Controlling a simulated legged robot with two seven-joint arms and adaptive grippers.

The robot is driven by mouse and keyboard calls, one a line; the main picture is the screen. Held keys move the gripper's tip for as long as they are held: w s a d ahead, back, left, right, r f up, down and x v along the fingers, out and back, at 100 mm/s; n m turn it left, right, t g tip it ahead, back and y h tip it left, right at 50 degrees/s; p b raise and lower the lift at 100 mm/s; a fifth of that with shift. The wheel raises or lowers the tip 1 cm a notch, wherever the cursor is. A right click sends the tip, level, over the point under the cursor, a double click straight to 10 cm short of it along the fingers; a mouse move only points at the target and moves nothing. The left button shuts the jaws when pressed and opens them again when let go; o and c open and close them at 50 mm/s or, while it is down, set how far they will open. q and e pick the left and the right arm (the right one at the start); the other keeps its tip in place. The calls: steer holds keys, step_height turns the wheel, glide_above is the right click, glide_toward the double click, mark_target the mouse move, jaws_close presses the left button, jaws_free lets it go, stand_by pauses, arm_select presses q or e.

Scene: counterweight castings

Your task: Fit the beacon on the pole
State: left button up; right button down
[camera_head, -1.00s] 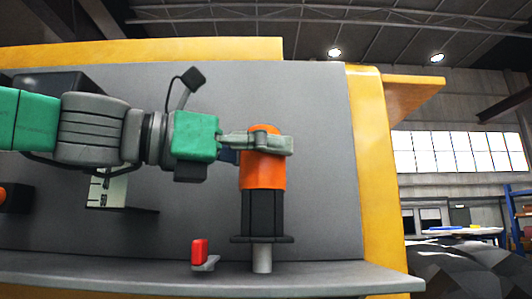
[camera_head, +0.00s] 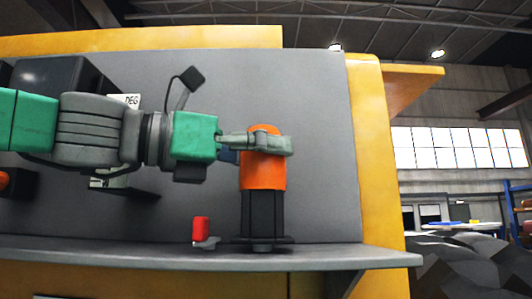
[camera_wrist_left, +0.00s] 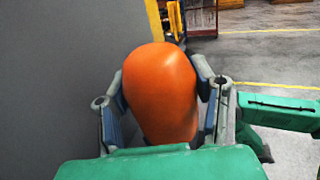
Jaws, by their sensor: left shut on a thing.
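The beacon has an orange dome (camera_head: 263,172) on a black ribbed base (camera_head: 264,213) with a flat flange. It is upright. My left gripper (camera_head: 266,144) is shut on the dome near its top; the left wrist view shows the orange dome (camera_wrist_left: 160,92) between both fingers. Of the grey pole (camera_head: 262,248), only a short stub shows at the flange, just above the ledge. The rest is hidden by the base; I cannot tell whether it is inside or behind. My right gripper is not in view.
A grey ledge (camera_head: 330,257) runs along the bottom of a grey panel (camera_head: 310,130) framed in yellow. A red-handled lever (camera_head: 201,229) stands just left of the base. A dark box (camera_head: 62,80) is on the panel behind my arm. Open hall lies to the right.

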arm_select(q)
steer(key=shift+f+b, duration=0.3)
steer(key=shift+f, duration=0.1)
steer(key=o, duration=1.5)
steer(key=shift+f, duration=0.1)
steer(key=shift+a, duration=0.1)
steer(key=v, duration=1.1)
steer(key=shift+s+a, duration=0.15)
steer(key=shift+a, duration=0.25)
steer(key=shift+d, duration=0.1)
